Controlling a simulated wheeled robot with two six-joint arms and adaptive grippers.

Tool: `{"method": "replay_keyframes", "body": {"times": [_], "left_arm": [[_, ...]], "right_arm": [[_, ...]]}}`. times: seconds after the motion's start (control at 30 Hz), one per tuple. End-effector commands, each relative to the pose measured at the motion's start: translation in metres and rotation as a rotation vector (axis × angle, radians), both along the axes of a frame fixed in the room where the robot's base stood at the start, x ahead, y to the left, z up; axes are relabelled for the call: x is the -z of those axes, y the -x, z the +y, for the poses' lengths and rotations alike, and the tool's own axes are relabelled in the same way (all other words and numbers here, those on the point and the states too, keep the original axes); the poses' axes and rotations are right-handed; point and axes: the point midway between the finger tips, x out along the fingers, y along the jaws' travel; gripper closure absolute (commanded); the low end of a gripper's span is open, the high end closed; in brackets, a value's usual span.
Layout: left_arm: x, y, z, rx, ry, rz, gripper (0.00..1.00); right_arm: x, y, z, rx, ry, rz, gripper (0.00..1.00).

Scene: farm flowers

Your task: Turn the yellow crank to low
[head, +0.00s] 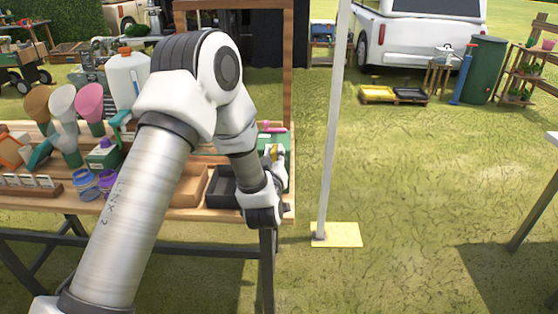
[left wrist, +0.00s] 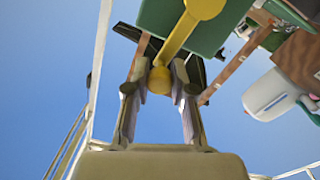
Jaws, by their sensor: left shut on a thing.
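The yellow crank (left wrist: 180,45) is a bar on a green box (left wrist: 160,14), with a round hub at the top and a round knob at its lower end. My left gripper (left wrist: 159,84) has its two fingers on either side of the knob and is shut on it. In the head view, the green box (head: 272,141) sits at the right end of the wooden table, and only a small part of the yellow crank (head: 274,151) shows behind my left arm. The crank's markings cannot be read. My right gripper is not in view.
Wooden trays (head: 181,182) and a black tray (head: 221,188) lie left of the gripper. Bottles and coloured funnels (head: 88,101) crowd the table's left part. A white pole (head: 334,120) on a yellow base stands close on the right.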

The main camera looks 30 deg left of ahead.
Motion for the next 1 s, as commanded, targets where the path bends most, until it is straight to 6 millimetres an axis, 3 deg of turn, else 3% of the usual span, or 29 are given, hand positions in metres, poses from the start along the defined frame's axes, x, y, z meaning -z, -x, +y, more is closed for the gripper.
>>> {"method": "replay_keyframes", "body": {"times": [0.03, 0.07, 0.37, 0.4, 0.47, 0.8, 1.0], "left_arm": [[0.006, 0.002, 0.005, -0.003, 0.045, -0.031, 1.0], [0.005, 0.003, 0.006, -0.002, 0.067, -0.044, 1.0], [0.0, 0.005, 0.008, -0.002, 0.102, -0.063, 1.0], [0.0, 0.005, 0.008, -0.002, 0.102, -0.062, 0.7], [0.0, 0.005, 0.008, -0.002, 0.101, -0.063, 0.51], [0.0, 0.007, 0.006, -0.001, 0.1, -0.063, 0.51], [0.001, 0.035, -0.009, 0.001, 0.099, -0.059, 0.51]], "right_arm": [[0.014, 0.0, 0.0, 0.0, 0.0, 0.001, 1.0], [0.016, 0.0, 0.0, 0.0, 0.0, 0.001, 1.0], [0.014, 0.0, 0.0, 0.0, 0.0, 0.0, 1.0], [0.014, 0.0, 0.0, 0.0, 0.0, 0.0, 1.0], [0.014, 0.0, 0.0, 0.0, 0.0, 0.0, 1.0], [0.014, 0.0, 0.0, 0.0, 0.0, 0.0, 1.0], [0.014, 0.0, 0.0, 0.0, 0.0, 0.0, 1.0]]}}
